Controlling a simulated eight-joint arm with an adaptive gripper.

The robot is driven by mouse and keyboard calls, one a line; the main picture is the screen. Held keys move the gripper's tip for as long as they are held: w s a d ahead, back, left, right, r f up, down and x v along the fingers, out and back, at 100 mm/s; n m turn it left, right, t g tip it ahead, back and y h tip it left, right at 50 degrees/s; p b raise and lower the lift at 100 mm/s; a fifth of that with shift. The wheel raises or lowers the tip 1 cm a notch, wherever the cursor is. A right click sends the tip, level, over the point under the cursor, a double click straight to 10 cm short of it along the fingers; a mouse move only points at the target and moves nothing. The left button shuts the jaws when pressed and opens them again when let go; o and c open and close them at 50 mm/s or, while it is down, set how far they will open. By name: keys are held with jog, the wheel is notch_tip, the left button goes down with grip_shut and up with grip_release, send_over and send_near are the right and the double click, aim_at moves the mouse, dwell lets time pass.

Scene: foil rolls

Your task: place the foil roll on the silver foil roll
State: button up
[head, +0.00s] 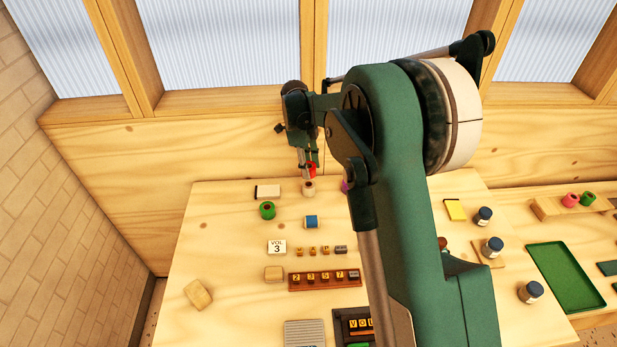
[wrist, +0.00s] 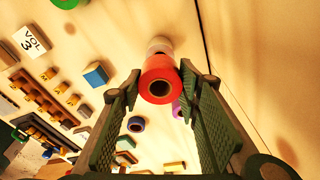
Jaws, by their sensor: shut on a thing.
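The red foil roll (head: 312,170) is held between the fingertips of my gripper (head: 308,164) at the far edge of the table. In the wrist view the red roll (wrist: 159,82) shows its dark round hole, with a finger on each side. A pale, silvery roll (head: 308,189), which looks like the silver foil roll, stands directly below the red one. It also shows in the wrist view (wrist: 159,45), partly hidden behind the red roll. The two look lined up, but I cannot tell whether they touch.
A green roll (head: 267,210) and a blue block (head: 311,222) stand nearby. A purple roll (head: 345,186) is partly hidden by my arm. Several lettered blocks and jars are on the table (head: 222,240). The wooden wall (head: 230,150) is close behind.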

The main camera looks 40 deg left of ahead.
aim_at(309, 184)
jog(key=shift+f, duration=0.6)
jog(key=shift+f, duration=1.9)
jog(key=shift+f, duration=0.2)
jog(key=o, duration=0.9)
jog(key=shift+r, duration=0.1)
jog(key=shift+r, duration=0.1)
jog(key=r, duration=0.4)
jog(key=a+r, duration=0.1)
jog(key=r, duration=0.7)
jog(key=shift+s+a, duration=0.35)
jog(key=shift+s, duration=0.05)
